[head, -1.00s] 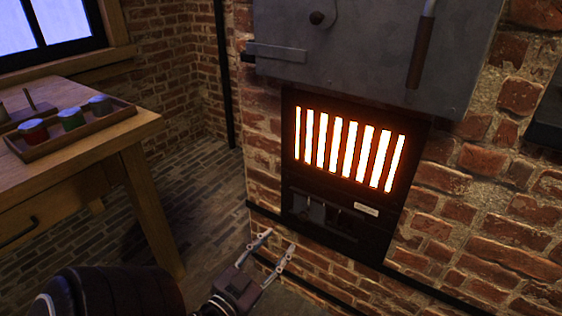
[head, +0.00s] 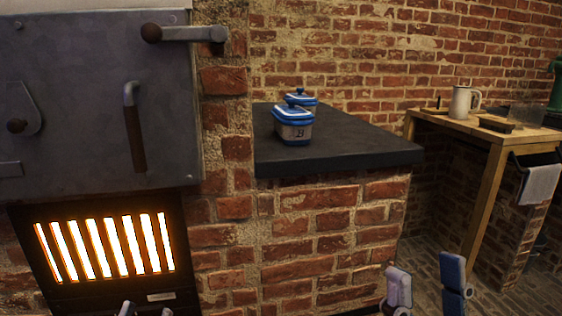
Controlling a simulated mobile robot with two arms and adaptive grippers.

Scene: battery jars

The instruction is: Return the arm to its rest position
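My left gripper (head: 147,311) shows only as two fingertips at the bottom edge, below the glowing grate. The tips are apart, with nothing seen between them. My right gripper (head: 426,285) shows at the bottom right as two upright fingers set well apart and empty, in front of the brick counter and floor. The rest of both arms is out of view. Two blue-and-white lidded jars (head: 293,131) stand on the dark counter top (head: 365,147), one partly hidden behind the other. The front one bears a dark mark. Neither gripper is near them.
A brick furnace with a grey metal door (head: 75,90) and a glowing grate (head: 105,248) fills the left. A wooden table (head: 490,131) at the right holds a pale jug (head: 461,102). A cloth (head: 541,184) hangs there. Floor is open between counter and table.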

